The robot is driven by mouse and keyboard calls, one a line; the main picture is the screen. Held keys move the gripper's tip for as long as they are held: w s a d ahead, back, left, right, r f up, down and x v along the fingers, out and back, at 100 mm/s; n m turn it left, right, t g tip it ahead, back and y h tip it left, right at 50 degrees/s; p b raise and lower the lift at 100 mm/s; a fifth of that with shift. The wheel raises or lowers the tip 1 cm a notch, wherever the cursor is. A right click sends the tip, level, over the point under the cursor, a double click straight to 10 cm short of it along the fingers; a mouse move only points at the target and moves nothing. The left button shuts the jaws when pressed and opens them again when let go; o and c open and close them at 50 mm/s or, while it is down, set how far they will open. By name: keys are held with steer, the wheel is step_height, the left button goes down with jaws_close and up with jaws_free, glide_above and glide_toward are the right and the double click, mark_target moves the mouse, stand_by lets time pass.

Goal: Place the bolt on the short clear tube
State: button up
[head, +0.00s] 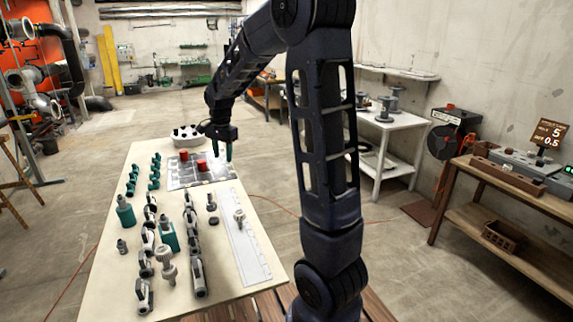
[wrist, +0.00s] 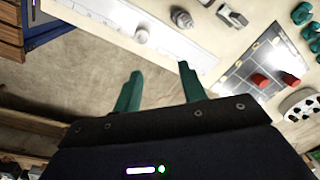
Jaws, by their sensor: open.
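My gripper (head: 222,152) is open and empty above the far right part of the table. Its two teal fingers stand apart in the wrist view (wrist: 160,75), with bare floor behind the gap. A bolt-like grey piece with a ridged head (head: 239,216) stands on the long pale strip (head: 247,248) on the table's right side. A pale knob on that strip (wrist: 141,36) in the wrist view is probably the same piece. I cannot pick out the short clear tube with certainty in either view. My gripper touches none of these pieces.
Two red cylinders (head: 202,165) stand on a grey panelled board (head: 218,180), with a white holed block (head: 186,132) behind. Teal elbows (head: 154,172), dark-and-white valves (head: 197,278) and grey fittings (head: 168,271) crowd the table's left and middle. My arm crosses in front of the right side.

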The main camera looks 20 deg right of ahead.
steer(key=s+d+r+n+t, duration=0.1)
steer(key=s+d+r+n, duration=0.1)
steer(key=s, duration=0.8)
steer(key=s+d+r+n+t, duration=0.1)
steer(key=s+d+r+n, duration=0.1)
steer(key=s+d+n, duration=0.2)
steer(key=s+d+r+n+t, duration=0.1)
steer(key=s+d+r+n, duration=0.2)
steer(key=s+d, duration=0.4)
steer(key=s, duration=0.9)
steer(key=shift+s+d+t, duration=0.2)
steer(key=shift+d+t, duration=0.05)
steer(key=shift+t, duration=0.05)
